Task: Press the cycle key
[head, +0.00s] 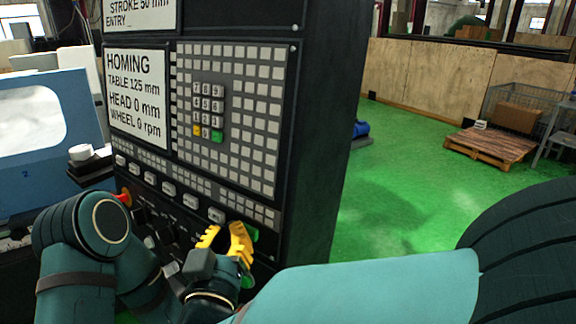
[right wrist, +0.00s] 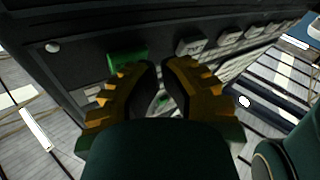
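The control panel (head: 266,120) stands upright in front of me, with rows of grey keys. A green key (head: 253,233) sits at its lower right corner, just beside my right gripper (head: 226,232) in the head view. It also shows as a green block (right wrist: 127,60) in the right wrist view, just beyond and left of the fingertips. My right gripper has yellow fingers with dark pads. Its tips (right wrist: 160,66) are drawn close together, with a thin gap and nothing held. I cannot tell whether a finger touches the key. No label is readable on it.
A keypad (head: 208,112) with a green and a yellow key sits mid-panel, right of the screen (head: 137,97). A row of grey switches (head: 168,188) runs below. A red-topped knob (head: 124,198) is at lower left. A pallet (head: 491,146) stands on open green floor.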

